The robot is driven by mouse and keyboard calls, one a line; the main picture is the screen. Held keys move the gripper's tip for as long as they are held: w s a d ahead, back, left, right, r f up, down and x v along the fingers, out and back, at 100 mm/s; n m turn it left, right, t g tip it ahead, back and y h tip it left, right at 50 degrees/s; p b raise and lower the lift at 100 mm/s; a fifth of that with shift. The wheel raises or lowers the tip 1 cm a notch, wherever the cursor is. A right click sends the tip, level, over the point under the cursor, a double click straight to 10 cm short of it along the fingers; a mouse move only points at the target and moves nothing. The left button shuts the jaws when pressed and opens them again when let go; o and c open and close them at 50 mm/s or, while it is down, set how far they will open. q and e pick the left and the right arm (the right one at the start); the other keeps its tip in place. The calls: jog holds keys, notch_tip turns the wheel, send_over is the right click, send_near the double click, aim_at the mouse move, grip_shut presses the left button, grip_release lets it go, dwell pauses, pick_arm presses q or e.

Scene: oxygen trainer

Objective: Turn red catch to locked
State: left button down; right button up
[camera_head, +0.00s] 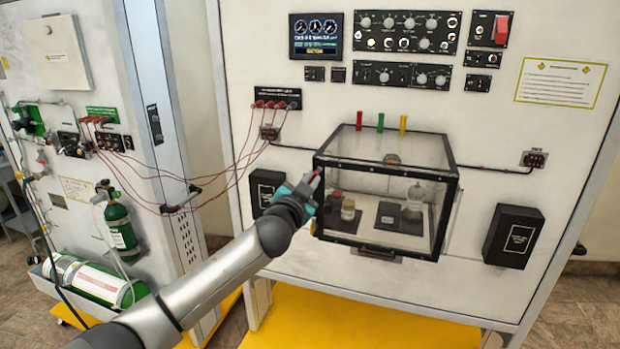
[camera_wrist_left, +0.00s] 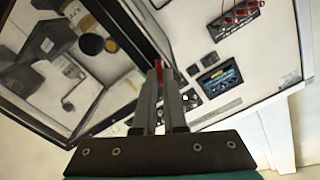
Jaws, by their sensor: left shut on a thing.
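The clear box (camera_head: 390,150) with black edges is mounted on the white panel. My left gripper (camera_head: 312,182) is at its left front edge. A small red piece, which looks like the red catch (camera_head: 317,171), shows at my fingertips. In the left wrist view, the red catch (camera_wrist_left: 159,68) shows at the end of my left gripper (camera_wrist_left: 161,82), between the two narrow fingers. The gripper is shut on it. The fingers hide most of the catch, and I cannot tell which position it is in. My right gripper is not in view.
Red, green and yellow tabs stand on the box top, the green tab (camera_head: 380,121) in the middle. Jars and dark pads are inside the box. Black boxes flank it, one at right (camera_head: 513,236). Red cables (camera_head: 235,172) hang left of it. A yellow platform (camera_head: 330,322) lies below.

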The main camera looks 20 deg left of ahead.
pick_arm(q)
jog(key=m+p, duration=0.1)
jog(key=m, duration=0.3)
jog(key=m+p, duration=0.1)
jog(key=m, duration=0.2)
jog(key=m+p, duration=0.1)
jog(key=m, duration=0.3)
jog(key=shift+d+f+m, duration=0.2)
jog(key=shift+f+m, duration=0.1)
dwell(0.4)
jog(key=c, duration=1)
grip_release()
jog(key=s, duration=1)
jog(key=s+b, duration=0.1)
jog(key=s, duration=0.4)
jog(key=shift+s+a, duration=0.1)
jog(key=shift+a, duration=0.2)
